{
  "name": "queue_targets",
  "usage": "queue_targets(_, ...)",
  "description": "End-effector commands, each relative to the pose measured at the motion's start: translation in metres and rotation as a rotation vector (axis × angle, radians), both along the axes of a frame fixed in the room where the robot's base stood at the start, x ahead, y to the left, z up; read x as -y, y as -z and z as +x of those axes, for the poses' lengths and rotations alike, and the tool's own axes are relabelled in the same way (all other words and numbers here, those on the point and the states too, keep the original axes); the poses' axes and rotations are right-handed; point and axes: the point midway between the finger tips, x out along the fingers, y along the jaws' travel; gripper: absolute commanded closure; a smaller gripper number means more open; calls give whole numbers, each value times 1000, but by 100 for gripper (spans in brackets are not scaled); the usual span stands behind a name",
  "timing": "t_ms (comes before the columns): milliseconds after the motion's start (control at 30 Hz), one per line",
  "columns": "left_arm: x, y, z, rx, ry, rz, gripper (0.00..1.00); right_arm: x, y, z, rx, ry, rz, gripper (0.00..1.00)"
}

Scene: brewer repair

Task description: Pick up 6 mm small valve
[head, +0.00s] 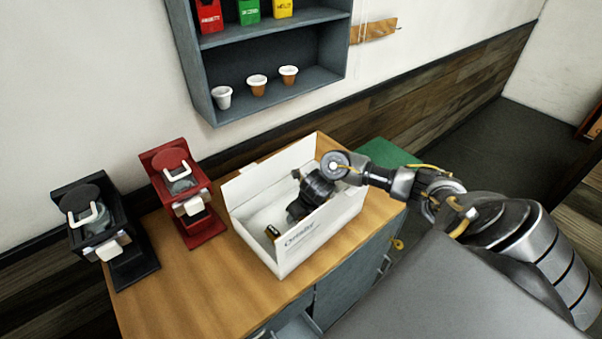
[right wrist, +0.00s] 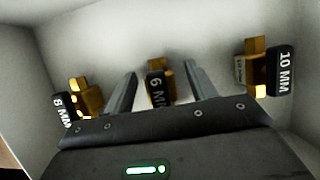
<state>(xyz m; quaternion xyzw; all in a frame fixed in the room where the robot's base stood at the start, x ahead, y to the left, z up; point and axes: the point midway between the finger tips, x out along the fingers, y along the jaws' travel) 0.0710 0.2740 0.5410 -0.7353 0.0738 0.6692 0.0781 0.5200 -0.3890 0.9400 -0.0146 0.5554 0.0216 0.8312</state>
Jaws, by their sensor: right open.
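The 6 mm valve (right wrist: 157,82), yellow with a black label reading 6 MM, shows in the right wrist view. It lies between the two fingers of my open right gripper (right wrist: 155,82), at the bottom of the white box. An 8 mm valve (right wrist: 85,97) is to its left and a 10 mm valve (right wrist: 268,75) to its right. In the head view my right gripper (head: 297,212) reaches down into the white box (head: 313,238) and hides most of its inside. One small valve (head: 272,232) shows there near the front wall. My left gripper is not in view.
The box stands on a wooden counter (head: 190,290). A red brewer (head: 185,195) and a black brewer (head: 105,230) stand to its left. A wall shelf (head: 275,60) with cups hangs above. The box walls surround my right gripper closely.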

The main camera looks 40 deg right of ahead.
Motion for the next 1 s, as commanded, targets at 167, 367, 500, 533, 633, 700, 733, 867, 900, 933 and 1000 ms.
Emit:
queue_targets(167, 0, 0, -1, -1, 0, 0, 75, 0, 0, 0, 0, 0, 0, 62)
queue_targets(367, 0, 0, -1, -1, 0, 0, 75, 0, -1, 0, 1, 0, 0, 88)
queue_targets(500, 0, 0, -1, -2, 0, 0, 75, 0, -1, 1, 1, 1, 0, 96)
queue_targets(533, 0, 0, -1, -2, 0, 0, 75, 0, -1, 1, 1, 1, 0, 96)
queue_targets(633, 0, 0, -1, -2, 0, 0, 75, 0, -2, 1, 2, 1, 0, 96)
queue_targets(700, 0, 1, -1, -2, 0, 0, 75, 0, -6, 1, 4, 1, 1, 96)
queue_targets(733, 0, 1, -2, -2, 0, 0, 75, 0, -9, 2, 5, 1, 1, 96)
queue_targets(867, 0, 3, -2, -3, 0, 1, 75, 0, -30, 2, 8, -2, -2, 96)
queue_targets(900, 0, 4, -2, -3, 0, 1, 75, 0, -39, 3, 8, -2, 0, 96)
queue_targets(933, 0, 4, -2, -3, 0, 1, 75, 0, -45, 3, 9, -3, -1, 96)
queue_targets(1000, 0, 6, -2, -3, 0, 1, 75, 0, -59, 2, 8, -3, -1, 96)
